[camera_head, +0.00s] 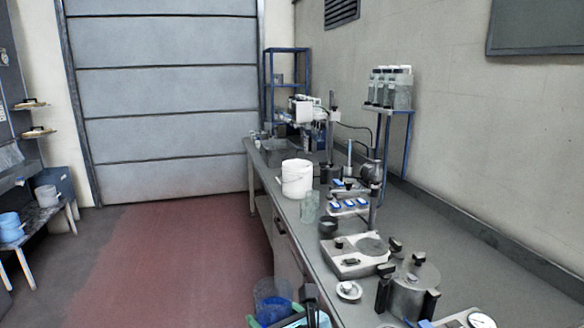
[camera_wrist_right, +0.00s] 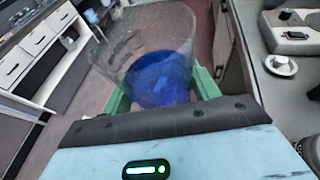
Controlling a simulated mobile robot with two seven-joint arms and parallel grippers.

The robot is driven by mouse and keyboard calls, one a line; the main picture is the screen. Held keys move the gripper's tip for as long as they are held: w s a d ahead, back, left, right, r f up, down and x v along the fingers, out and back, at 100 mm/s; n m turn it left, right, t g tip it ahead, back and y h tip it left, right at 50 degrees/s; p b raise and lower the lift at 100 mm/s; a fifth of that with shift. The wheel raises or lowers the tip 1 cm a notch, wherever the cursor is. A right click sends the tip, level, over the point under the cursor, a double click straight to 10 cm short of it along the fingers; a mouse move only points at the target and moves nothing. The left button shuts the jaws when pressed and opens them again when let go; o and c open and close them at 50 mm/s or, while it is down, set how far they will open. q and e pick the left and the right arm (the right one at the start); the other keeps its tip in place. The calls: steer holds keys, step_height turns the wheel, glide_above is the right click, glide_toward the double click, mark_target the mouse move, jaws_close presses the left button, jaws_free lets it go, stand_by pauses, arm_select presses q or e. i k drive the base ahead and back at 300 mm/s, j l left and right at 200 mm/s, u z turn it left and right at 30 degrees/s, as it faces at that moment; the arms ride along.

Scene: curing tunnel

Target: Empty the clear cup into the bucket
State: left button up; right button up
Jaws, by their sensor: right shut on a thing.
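The clear cup (camera_head: 272,289) is at the bottom of the head view, held over the floor just left of the bench's front edge. Blue contents show in its lower part. My right gripper (camera_head: 275,315) is shut on it. In the wrist view the cup (camera_wrist_right: 135,45) sits between the green fingers of my right gripper (camera_wrist_right: 160,94), with the blue contents inside. In the head view, a white bucket (camera_head: 297,180) stands upright on the bench, farther back than the cup. Its inside is hidden. My left gripper is not in view.
A greenish clear jar (camera_head: 309,207) stands in front of the white bucket. A grey scale-like device (camera_head: 354,257), a lidded metal pot (camera_head: 414,288) and a small white dish (camera_head: 349,290) crowd the near bench. Blue containers (camera_head: 12,222) stand on a left table. The red floor is clear.

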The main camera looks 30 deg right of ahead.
mark_target(293, 170)
steer(key=i+j+u, duration=0.1)
steer(key=j, duration=0.25)
steer(key=i+j+u, duration=0.15)
steer(key=j, duration=0.25)
steer(key=i+j+u, duration=0.1)
steer(key=j, duration=0.25)
steer(key=i+j+u, duration=0.25)
steer(key=i+j, duration=0.35)
steer(key=j, duration=0.15)
steer(key=i+j+z, duration=0.1)
steer(key=i, duration=0.2)
steer(key=i+j, duration=0.15)
steer(key=i, duration=0.15)
steer(key=i+z, duration=1.5)
steer(key=i+l+z, duration=0.1)
steer(key=z, duration=0.15)
